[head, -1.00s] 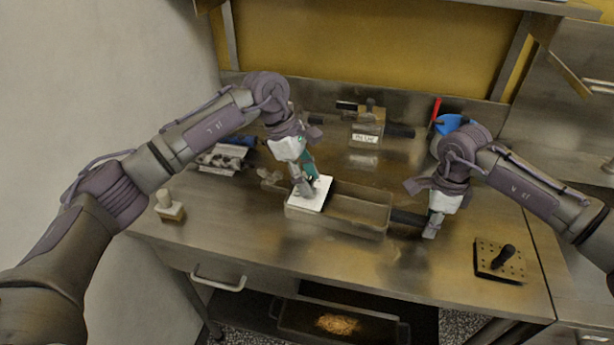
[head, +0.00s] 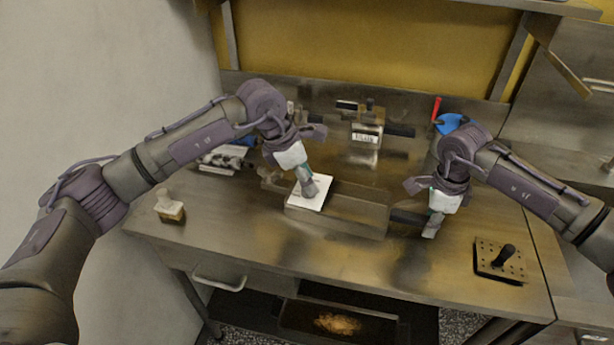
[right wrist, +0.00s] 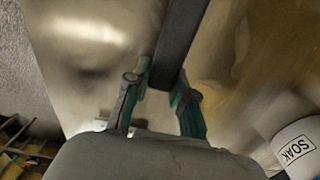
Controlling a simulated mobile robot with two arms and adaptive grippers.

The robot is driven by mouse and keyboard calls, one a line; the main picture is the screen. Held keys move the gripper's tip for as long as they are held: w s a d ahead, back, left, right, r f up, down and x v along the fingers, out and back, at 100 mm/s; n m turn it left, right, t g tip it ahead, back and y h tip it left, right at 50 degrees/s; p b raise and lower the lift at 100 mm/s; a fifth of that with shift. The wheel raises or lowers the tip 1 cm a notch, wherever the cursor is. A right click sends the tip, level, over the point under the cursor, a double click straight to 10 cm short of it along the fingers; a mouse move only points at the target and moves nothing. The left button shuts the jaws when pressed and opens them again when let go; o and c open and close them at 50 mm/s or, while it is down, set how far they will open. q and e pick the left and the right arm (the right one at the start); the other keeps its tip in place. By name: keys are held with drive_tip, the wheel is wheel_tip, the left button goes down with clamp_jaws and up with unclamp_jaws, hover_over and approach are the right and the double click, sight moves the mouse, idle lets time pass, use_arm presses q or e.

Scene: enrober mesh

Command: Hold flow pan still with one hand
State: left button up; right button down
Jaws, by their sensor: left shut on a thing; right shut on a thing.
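The flow pan (head: 350,222) is a long metal trough in the middle of the steel table. Its dark handle (head: 408,217) sticks out to the right. My right gripper (head: 432,228) is at this handle; in the right wrist view the dark bar (right wrist: 180,42) lies between the teal fingers (right wrist: 158,103), which are shut on it. My left gripper (head: 309,190) is shut at a flat white square piece (head: 296,200) over the pan's left end. The exact grip there is hidden by the fingers.
A labelled box (head: 366,137) with dark handles stands at the back. A perforated plate with a black knob (head: 502,262) lies at right front. A block with a pale knob (head: 170,210) stands at left. A white SOAK container (right wrist: 296,150) shows in the right wrist view.

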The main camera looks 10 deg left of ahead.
use_arm(q)
drive_tip(key=n+t+y, duration=0.1)
drive_tip(key=n, duration=0.5)
drive_tip(key=shift+s+d+n+t+y, duration=0.1)
drive_tip(key=shift+s+n+t+y, duration=0.05)
drive_tip(key=shift+n+t+y, duration=0.2)
drive_tip(key=n+y, duration=0.1)
drive_tip(key=n, duration=0.1)
drive_tip(key=n+y, duration=0.1)
drive_tip(key=n, duration=0.1)
drive_tip(key=shift+d+n+t, duration=0.1)
drive_tip(key=shift+n+t, duration=0.25)
drive_tip(key=o, duration=1.2)
drive_tip(key=shift+c, duration=0.2)
drive_tip(key=v, duration=1.2)
